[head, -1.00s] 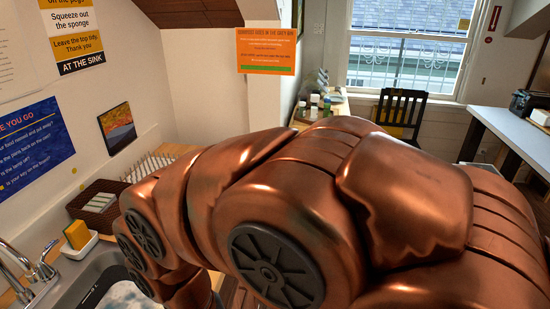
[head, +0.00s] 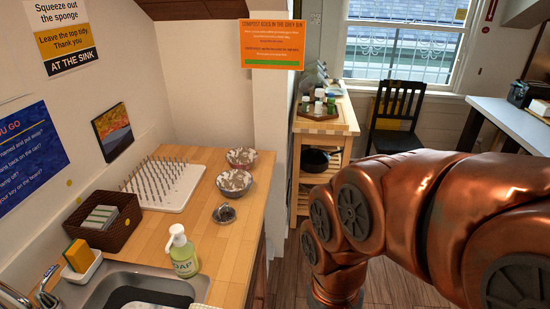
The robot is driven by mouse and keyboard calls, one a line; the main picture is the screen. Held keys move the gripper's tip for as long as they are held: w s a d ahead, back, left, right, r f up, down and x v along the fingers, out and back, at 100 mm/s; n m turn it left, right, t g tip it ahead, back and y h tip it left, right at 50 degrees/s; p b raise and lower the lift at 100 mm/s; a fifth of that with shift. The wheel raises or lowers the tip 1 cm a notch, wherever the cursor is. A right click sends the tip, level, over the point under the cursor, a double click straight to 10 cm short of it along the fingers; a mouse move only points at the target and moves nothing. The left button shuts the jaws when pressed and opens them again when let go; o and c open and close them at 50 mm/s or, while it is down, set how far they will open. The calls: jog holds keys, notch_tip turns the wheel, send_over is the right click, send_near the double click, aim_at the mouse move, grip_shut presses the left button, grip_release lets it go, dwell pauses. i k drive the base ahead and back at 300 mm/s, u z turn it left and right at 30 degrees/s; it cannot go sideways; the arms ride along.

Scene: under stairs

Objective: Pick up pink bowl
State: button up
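Two small patterned bowls stand on the wooden counter (head: 215,222), right of a white drying rack. The far bowl (head: 242,156) has a pinkish-red outside. The near bowl (head: 234,182) is just in front of it and looks greyer with a reddish tint. At this size I cannot be sure which one is the pink bowl. My copper-coloured arm fills the right side of the head view, apart from both bowls. My gripper is not in view.
A small dark dish (head: 224,213) and a green soap bottle (head: 184,252) stand nearer on the counter. The spiked white rack (head: 172,196), brown basket (head: 104,220) and sink (head: 196,287) are left. A wooden cart (head: 337,128) and black chair (head: 397,110) stand behind.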

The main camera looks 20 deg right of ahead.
aim_at(242, 158)
jog(key=z, duration=0.05)
jog(key=k, duration=0.5)
jog(key=z, duration=1.4)
jog(key=i, duration=1.3)
jog(key=u, duration=2.55)
jog(key=i, duration=0.5)
